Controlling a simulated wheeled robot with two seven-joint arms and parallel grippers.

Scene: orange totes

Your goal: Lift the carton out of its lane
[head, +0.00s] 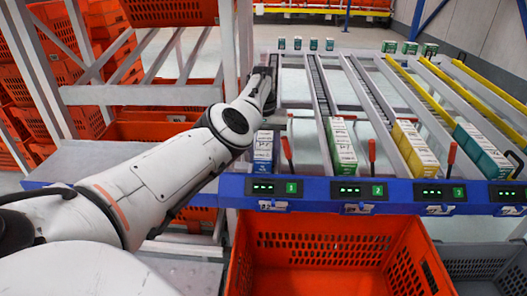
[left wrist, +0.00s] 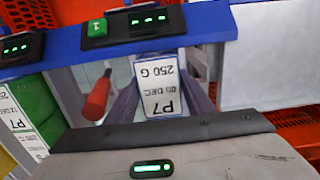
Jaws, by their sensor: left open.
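A white and blue carton (head: 263,151) stands at the front end of the leftmost lane, behind the panel marked 1. The left wrist view shows the carton's label (left wrist: 160,88), reading P7 and 250 G, upside down. My left gripper (head: 268,84) is open above the same lane, farther back than the carton in the head view. In the left wrist view the carton lies just beyond the gripper's body; grey-purple parts flank it, and I cannot tell whether they are fingers or lane sides. Its fingertips are not clear in the head view. My right gripper is not in view.
Green (head: 341,146), yellow (head: 415,148) and teal (head: 482,151) cartons stand in neighbouring lanes. A red lever (head: 287,150) rises right of the carton, also seen in the left wrist view (left wrist: 97,95). A blue front rail (head: 317,190) and an orange tote (head: 335,225) lie nearer me.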

